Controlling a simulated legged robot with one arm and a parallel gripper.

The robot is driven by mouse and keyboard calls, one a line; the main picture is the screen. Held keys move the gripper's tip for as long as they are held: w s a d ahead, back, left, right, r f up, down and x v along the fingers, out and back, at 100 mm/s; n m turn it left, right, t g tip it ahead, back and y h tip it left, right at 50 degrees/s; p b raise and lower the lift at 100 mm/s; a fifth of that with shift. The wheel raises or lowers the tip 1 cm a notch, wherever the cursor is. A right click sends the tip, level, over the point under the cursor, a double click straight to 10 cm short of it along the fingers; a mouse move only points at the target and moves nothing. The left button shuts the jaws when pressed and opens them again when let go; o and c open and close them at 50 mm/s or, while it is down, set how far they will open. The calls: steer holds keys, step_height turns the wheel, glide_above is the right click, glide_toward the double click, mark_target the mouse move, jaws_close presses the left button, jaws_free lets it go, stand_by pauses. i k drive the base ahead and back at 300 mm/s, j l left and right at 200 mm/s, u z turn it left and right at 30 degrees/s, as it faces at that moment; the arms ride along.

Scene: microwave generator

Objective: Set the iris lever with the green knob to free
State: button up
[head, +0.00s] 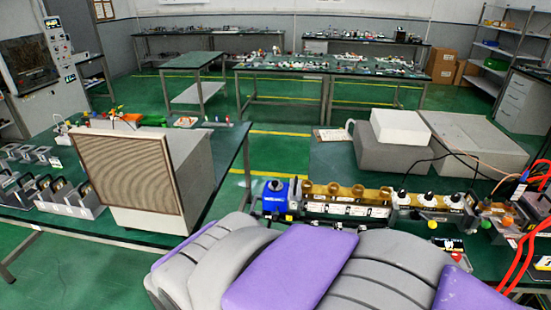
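A long row of brass and white microwave parts (345,199) lies on the dark green table at the right. My gripper is not in view. My own grey and purple body fills the bottom of the picture, in front of the row.
A blue unit (275,195) ends the row at the left. Red cables (522,262) hang at the right. Grey boxes (473,138) stand behind the row. A green-floored aisle (270,150) runs between the tables.

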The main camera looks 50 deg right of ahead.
mark_target(487, 225)
steer(key=z, duration=3.35)
steer(key=i+l+z, duration=0.1)
steer(key=i+z, duration=0.3)
steer(key=i, duration=0.65)
